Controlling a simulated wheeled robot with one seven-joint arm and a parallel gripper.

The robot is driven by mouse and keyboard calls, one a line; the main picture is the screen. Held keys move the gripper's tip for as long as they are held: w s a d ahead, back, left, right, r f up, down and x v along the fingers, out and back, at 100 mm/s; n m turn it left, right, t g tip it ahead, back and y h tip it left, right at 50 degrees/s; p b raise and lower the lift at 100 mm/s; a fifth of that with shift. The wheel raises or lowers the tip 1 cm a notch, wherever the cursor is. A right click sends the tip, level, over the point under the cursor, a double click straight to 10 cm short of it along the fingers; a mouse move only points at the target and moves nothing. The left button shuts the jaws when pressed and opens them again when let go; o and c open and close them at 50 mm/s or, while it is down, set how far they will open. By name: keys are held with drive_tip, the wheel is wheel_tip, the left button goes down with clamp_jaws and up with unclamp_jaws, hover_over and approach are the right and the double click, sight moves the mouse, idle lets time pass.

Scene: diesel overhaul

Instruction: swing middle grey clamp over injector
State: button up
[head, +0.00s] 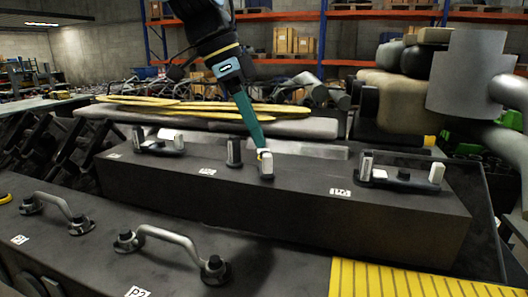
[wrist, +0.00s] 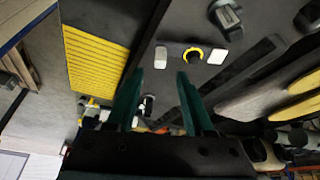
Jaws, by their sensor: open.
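The middle grey clamp (head: 267,166) stands at the middle station on top of the dark block, its pale end towards the head camera. In the wrist view the clamp (wrist: 176,50) is a dark bar with pale pads at both ends and a yellow ring around its middle. A dark upright post (head: 234,151), apparently the injector, stands left of the clamp, apart from it. My gripper (head: 259,144) points down just at the clamp; its lower end is partly hidden there. In the wrist view my gripper (wrist: 160,84) has its teal fingers apart, with nothing between them.
Similar clamps lie at the left station (head: 160,146) and right station (head: 400,180) of the dark block (head: 270,212). Grey handles (head: 170,237) rise in front. Yellow grating (head: 410,282) lies front right. Long yellow pieces (head: 200,104) lie behind the block.

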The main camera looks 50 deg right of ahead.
sight(267, 154)
drive_tip(key=shift+p+x, duration=0.5)
drive_tip(key=shift+x, duration=2.6)
clamp_jaws()
